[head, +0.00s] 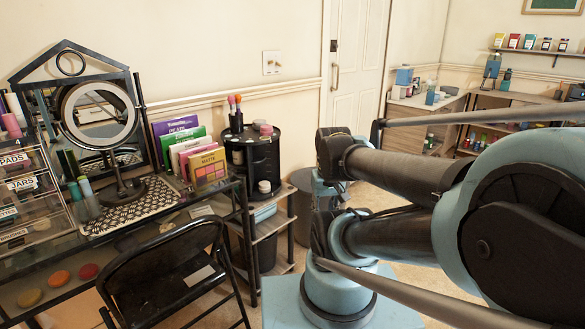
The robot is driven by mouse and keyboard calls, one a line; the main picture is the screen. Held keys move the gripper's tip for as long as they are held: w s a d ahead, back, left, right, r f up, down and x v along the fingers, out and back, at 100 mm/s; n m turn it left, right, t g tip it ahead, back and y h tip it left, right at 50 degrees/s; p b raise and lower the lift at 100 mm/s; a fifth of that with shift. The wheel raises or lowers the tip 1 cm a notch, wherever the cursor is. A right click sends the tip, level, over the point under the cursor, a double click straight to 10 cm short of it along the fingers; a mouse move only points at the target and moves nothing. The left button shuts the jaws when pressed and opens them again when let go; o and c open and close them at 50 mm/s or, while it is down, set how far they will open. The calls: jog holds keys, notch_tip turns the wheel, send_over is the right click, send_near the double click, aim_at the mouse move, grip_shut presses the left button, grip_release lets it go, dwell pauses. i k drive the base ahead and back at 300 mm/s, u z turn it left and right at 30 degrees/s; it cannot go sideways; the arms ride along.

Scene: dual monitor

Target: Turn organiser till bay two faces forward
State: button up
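The organiser (252,158) is a black, round, tiered stand on top of a small shelf unit, right of the dressing table. Its near side shows an open bay with a pale round jar on its lower level and small items higher up. A cup of brushes and a pink-topped item stand on its top. I cannot read any bay number. My arm's dark and blue links fill the right side of the head view, to the right of the organiser. My gripper is not in view.
A glass-topped dressing table (110,232) holds a ring mirror (98,115), palettes (207,168) and drawers. A black folding chair (165,275) stands in front. The organiser's shelf unit (275,228) has open lower shelves. A grey bin (303,205) stands beside it.

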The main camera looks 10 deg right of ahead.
aim_at(261, 155)
jog(key=z, duration=2.95)
jog(key=i, duration=0.85)
jog(key=u, duration=3.1)
